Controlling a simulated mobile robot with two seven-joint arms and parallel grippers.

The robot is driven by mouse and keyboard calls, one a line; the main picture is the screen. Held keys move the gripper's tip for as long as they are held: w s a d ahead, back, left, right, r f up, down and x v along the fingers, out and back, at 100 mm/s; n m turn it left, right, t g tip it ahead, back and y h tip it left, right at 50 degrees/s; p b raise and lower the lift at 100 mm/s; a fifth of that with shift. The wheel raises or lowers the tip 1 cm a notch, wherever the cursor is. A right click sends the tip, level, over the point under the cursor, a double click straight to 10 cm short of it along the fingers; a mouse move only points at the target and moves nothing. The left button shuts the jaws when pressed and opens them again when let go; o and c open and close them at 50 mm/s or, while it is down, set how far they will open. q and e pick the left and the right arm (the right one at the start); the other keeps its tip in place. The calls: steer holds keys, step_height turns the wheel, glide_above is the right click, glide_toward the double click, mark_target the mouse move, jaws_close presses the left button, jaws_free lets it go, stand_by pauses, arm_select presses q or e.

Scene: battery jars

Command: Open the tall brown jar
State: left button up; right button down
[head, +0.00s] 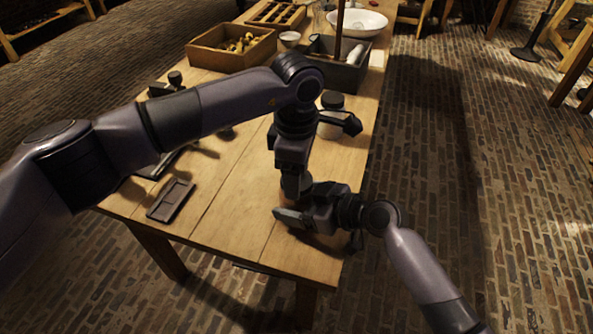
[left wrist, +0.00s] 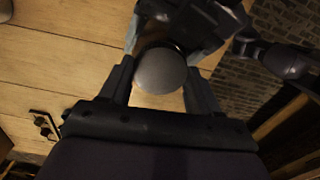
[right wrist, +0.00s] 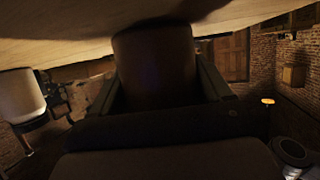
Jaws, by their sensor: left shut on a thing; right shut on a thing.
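The tall brown jar (right wrist: 155,65) stands between the fingers of my right gripper (right wrist: 158,88), which is shut on its body from the side. In the left wrist view, the jar's round grey lid (left wrist: 161,71) lies between the fingers of my left gripper (left wrist: 160,85), which is shut on it from above. In the head view, both grippers meet near the table's front right corner and hide most of the jar. Whether the lid is still seated on the jar cannot be told.
A pale jar with a dark lid (head: 332,105) stands behind my left gripper on the wooden table (head: 235,225). A dark shallow tray (head: 171,200) lies at the left. Wooden boxes (head: 231,48), a grey bin (head: 345,75) and a white bowl (head: 357,22) stand farther back.

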arm_select(q)
steer(key=n, duration=0.3)
steer(key=shift+n, duration=0.3)
steer(key=o, duration=1.2)
